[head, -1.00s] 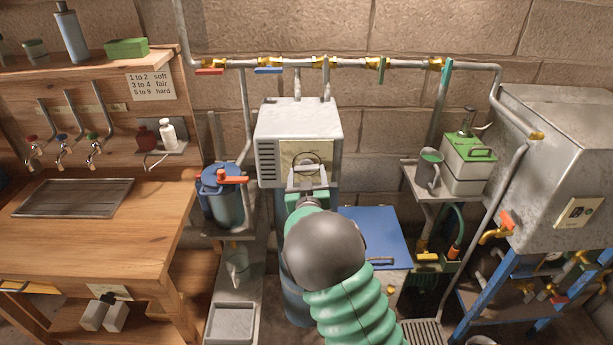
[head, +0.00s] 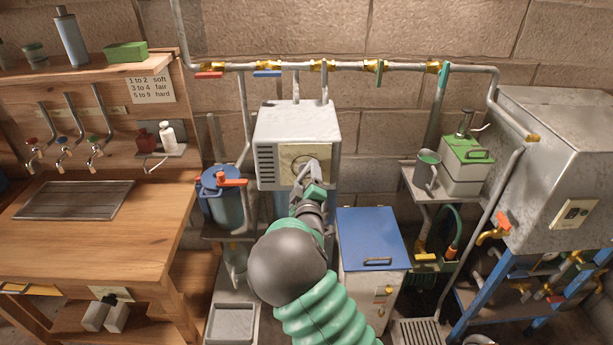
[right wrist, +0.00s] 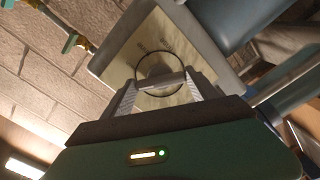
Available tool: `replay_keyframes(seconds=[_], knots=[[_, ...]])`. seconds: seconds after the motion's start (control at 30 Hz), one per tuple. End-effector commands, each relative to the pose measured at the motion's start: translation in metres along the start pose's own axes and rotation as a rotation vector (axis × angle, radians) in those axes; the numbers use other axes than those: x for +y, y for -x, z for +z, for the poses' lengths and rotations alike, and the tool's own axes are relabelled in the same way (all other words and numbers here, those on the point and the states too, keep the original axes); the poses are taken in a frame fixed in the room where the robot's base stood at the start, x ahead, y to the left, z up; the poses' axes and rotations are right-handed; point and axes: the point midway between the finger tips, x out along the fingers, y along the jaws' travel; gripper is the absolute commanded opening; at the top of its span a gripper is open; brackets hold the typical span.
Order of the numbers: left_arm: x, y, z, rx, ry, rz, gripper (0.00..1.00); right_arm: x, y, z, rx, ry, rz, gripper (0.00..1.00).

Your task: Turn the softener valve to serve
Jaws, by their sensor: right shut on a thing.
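The softener valve head is a pale grey box (head: 297,122) on the back wall above a blue tank, with a cream dial plate (head: 288,158) on its front. In the right wrist view the plate (right wrist: 172,38) carries a dark ring and a small grey knob (right wrist: 155,71) at its middle. My right gripper (head: 313,170) is at the plate, and in the wrist view its fingers (right wrist: 160,84) are shut on the knob. The fingers partly hide the knob, and I cannot read any mark on the plate. My left gripper is out of the head view.
A blue filter housing (head: 220,200) with an orange handle stands left of the valve. A white cabinet with a blue lid (head: 370,238) is at its right. Pipes with coloured handles (head: 345,66) run above. A wooden bench (head: 90,240) fills the left.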

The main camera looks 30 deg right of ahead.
Motion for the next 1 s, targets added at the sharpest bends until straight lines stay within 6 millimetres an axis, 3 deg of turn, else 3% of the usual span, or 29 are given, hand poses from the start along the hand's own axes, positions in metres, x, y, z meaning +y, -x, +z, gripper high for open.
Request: replay_keyframes(seconds=[0.33, 0.83, 0.87, 1.0], knots=[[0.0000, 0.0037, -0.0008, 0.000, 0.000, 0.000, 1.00, -0.0034, 0.0008, -0.0002, 0.000, 0.128, -0.007, 0.28], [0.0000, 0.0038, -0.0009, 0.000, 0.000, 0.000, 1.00, -0.0046, 0.0008, 0.0000, 0.001, 0.148, -0.009, 0.28], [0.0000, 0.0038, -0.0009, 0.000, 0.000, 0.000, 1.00, -0.0046, 0.0008, 0.0000, 0.001, 0.148, -0.010, 0.71], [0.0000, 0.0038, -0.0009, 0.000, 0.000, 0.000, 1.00, -0.0035, 0.0007, -0.0001, 0.001, 0.146, -0.007, 0.89]])
